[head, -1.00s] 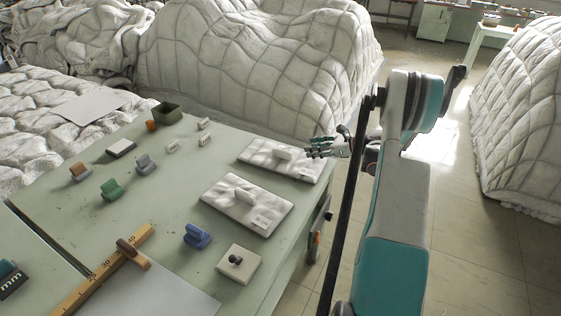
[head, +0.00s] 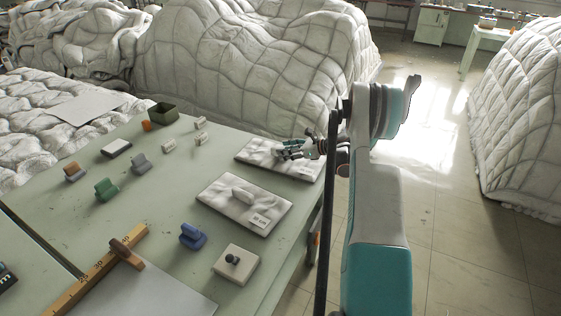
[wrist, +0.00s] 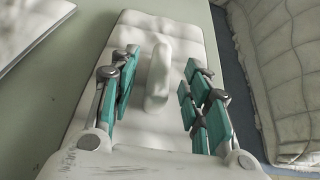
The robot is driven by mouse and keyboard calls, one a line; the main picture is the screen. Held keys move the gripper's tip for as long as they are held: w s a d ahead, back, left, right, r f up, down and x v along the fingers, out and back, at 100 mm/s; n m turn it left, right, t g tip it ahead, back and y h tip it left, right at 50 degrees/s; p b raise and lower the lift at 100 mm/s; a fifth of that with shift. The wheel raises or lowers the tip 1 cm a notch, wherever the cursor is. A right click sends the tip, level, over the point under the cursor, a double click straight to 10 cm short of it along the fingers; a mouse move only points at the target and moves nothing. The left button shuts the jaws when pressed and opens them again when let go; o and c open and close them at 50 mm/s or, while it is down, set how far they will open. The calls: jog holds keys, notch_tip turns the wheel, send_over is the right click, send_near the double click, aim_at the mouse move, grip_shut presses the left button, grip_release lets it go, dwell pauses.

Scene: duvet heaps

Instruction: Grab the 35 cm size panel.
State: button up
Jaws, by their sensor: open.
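Two white, wavy-surfaced panels with raised handles lie on the green table. The far panel (head: 252,152) is under my gripper (head: 281,149); the near panel (head: 222,206) lies in front of it with a label too small to read surely. In the wrist view, my gripper (wrist: 160,66) is open, its teal-padded fingers on either side of the far panel's white handle (wrist: 159,72). A gap shows between handle and fingers on both sides. I cannot tell which panel is the 35 cm one.
A blue handled block (head: 192,236), a square plate with a dark knob (head: 247,262) and a wooden ruler (head: 98,268) lie nearer on the table (head: 150,212). Duvet heaps (head: 250,65) rise behind; open floor is right.

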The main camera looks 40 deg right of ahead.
jog(key=shift+x, duration=0.9)
jog(key=shift+r, duration=0.1)
grip_shut()
